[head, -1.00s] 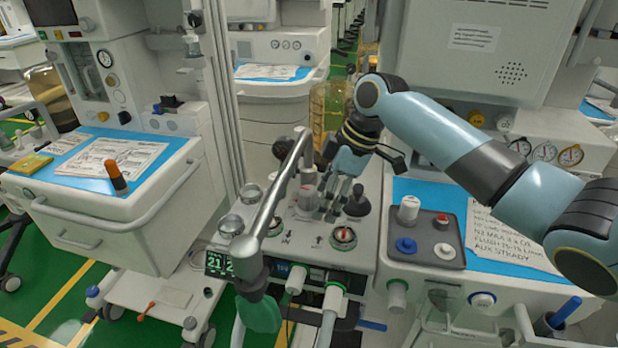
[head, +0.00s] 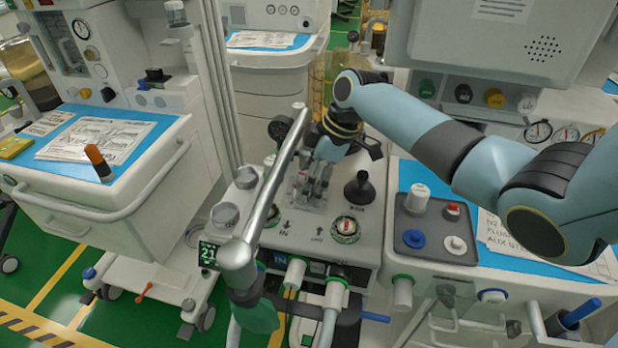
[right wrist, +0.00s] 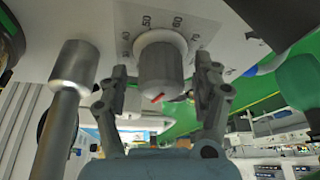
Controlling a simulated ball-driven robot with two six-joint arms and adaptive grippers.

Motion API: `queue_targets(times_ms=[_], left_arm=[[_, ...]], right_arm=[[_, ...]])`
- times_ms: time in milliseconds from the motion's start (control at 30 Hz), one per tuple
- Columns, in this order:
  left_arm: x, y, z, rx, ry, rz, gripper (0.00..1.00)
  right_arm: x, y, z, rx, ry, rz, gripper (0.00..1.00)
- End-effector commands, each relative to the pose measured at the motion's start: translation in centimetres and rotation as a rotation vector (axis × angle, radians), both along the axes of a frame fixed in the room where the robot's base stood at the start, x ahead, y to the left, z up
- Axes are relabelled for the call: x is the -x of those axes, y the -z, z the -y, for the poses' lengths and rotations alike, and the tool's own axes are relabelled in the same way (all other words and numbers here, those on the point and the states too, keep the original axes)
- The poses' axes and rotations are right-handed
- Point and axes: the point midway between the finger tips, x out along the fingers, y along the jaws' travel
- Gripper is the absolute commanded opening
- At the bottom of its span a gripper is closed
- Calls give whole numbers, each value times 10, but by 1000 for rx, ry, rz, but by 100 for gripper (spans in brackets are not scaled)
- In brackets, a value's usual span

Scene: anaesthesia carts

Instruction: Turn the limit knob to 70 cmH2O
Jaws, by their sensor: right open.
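The limit knob is a grey cylinder with a white collar and a red mark, seen close up in the right wrist view (right wrist: 162,64). A printed scale plate (right wrist: 205,28) behind it shows numbers including 50 and 60; the exact setting is unclear. My right gripper (right wrist: 162,76) is open, with one finger on each side of the knob; I cannot tell whether they touch it. In the head view, my right gripper (head: 316,184) reaches down over the machine top, and its fingers largely hide the knob. My left gripper is not in view.
A metal pole (head: 265,190) stands close left of my right gripper.

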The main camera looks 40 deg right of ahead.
Motion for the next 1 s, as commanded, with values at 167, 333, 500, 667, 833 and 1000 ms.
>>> queue_targets(times_ms=[167,333,500,667,833,1000], left_arm=[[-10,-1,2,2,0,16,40],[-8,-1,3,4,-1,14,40],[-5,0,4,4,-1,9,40],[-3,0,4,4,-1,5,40],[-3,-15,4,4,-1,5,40],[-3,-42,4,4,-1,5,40]], right_arm=[[0,1,0,0,0,0,67],[0,1,0,0,0,0,51],[0,1,0,1,1,-1,29],[0,1,0,1,1,-1,11],[2,-3,-1,-1,78,-5,11],[2,-5,-2,-1,271,-5,11]])
